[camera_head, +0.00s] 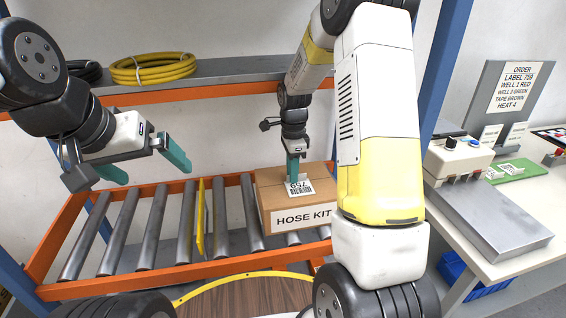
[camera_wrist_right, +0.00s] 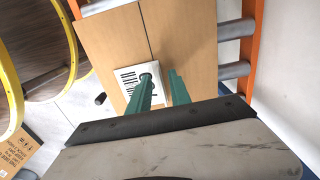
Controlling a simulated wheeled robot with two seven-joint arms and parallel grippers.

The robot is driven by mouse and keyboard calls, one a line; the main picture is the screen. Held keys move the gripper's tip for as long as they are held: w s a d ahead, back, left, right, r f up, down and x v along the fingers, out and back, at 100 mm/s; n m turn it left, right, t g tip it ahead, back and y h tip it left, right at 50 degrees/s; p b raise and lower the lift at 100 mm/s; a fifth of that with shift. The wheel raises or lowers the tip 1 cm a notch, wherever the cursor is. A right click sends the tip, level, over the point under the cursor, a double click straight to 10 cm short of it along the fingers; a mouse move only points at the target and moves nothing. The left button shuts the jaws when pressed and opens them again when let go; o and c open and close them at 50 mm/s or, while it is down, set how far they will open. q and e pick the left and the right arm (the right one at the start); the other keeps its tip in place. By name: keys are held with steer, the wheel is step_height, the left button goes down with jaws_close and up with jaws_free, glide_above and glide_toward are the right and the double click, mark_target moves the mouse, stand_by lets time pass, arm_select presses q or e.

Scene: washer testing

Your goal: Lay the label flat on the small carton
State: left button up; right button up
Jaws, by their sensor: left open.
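The small brown carton (camera_head: 262,200) marked HOSE KIT sits on the roller conveyor, its brown top also filling the middle of the right wrist view (camera_wrist_right: 185,30). The white label (camera_head: 302,190) with a barcode and number lies on the carton top, apparently flat, and shows in the right wrist view (camera_wrist_right: 127,78). My right gripper (camera_head: 292,181) points down at the label. In the right wrist view its green fingers (camera_wrist_right: 161,76) stand apart, with part of the label seen between them. My left gripper (camera_head: 157,174) is open and empty above the rollers at left.
Orange-framed rollers (camera_head: 150,228) run left of the carton, with a yellow upright piece (camera_head: 200,220) among them. A yellow hose coil (camera_head: 152,68) lies on the back shelf. A side table at right holds a grey metal box (camera_head: 490,222) and an order sign (camera_head: 515,88).

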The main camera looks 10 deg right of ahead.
step_height(320, 180, up, 11)
step_height(320, 180, up, 6)
steer(key=n+t, duration=0.1)
steer(key=n, duration=0.3)
glide_above(295, 192)
steer(key=s+a+r+n+t+y, duration=0.1)
steer(key=s+r+n+t, duration=0.1)
steer(key=s+n, duration=0.5)
steer(key=s+a+r+n+t+y, duration=0.1)
steer(key=s+r+n+t, duration=0.2)
steer(key=s+n, duration=0.4)
steer(key=s, duration=0.5)
